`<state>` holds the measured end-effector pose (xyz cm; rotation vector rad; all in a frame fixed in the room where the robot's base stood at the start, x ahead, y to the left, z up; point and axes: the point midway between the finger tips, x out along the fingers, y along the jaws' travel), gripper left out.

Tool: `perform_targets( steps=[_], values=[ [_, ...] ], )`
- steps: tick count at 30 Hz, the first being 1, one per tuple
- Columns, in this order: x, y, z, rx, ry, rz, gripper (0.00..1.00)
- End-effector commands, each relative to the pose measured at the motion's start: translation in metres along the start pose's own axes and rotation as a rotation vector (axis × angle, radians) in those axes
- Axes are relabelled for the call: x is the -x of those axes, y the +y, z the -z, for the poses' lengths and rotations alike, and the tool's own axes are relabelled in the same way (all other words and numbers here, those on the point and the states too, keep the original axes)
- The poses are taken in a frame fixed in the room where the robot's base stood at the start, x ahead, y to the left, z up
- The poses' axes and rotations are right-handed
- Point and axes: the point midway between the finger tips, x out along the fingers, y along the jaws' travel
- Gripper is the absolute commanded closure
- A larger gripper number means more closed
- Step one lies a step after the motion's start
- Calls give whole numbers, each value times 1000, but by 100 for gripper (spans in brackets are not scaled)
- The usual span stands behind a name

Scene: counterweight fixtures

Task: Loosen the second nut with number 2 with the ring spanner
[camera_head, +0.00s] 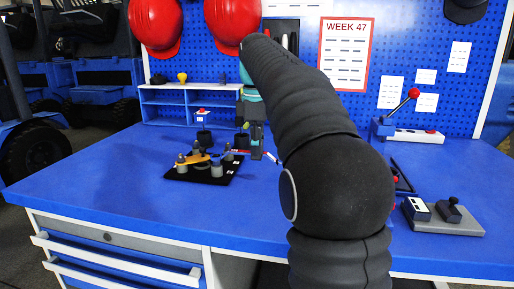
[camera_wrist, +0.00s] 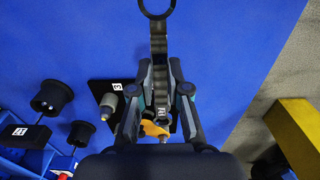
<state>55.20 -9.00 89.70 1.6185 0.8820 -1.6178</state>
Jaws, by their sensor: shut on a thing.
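My gripper (camera_wrist: 160,82) is shut on the dark ring spanner (camera_wrist: 158,45). In the wrist view the spanner's shaft runs between the fingers and its open ring points to the top of the picture, over bare blue table. The black fixture plate (camera_wrist: 98,88) lies under and beside the left finger. A grey nut post (camera_wrist: 108,105) and an orange bar (camera_wrist: 153,129) show on it. In the head view my gripper (camera_head: 256,148) is just right of the plate (camera_head: 205,176), which bears several grey posts and numbered tags. I cannot tell which nut is number 2; the fingers hide part of the fixture.
Black cups (camera_wrist: 52,97) stand near the plate. A blue shelf (camera_head: 180,102) is behind it. A lever device (camera_head: 412,135) and a grey switch plate (camera_head: 445,215) are on the right. The table's left front is clear.

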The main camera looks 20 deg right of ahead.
Motion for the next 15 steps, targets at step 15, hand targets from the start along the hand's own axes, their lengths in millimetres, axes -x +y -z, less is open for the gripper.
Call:
perform_targets(
  steps=[15],
  values=[
    [-6,0,0,0,1,-2,100]
  ],
)
